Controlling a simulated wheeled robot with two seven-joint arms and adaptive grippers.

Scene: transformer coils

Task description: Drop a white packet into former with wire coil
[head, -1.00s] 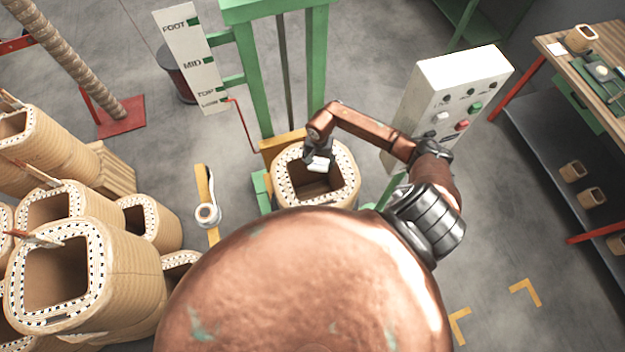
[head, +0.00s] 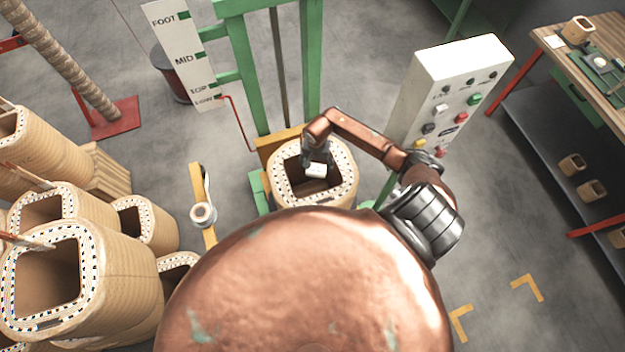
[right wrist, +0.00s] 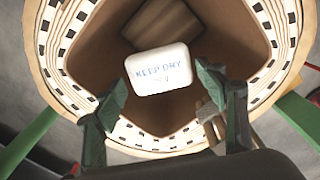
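The former with wire coil (head: 344,192) stands upright in front of the green frame, its square opening facing up and its rim dotted black and white. My right gripper (head: 316,161) is over this opening. In the right wrist view its two dark green fingers (right wrist: 163,88) are spread, with a small gap on either side of the packet. The white packet (head: 316,171), marked "KEEP DRY", is just beyond the fingertips within the opening's outline; it also shows in the right wrist view (right wrist: 158,72). Its exact depth is unclear. My left gripper is out of view.
A white control box (head: 455,90) stands right of the former, close to my right arm. A green frame (head: 236,60) stands behind. Several other coils (head: 115,270) crowd the left. A wooden workbench (head: 600,62) is at far right.

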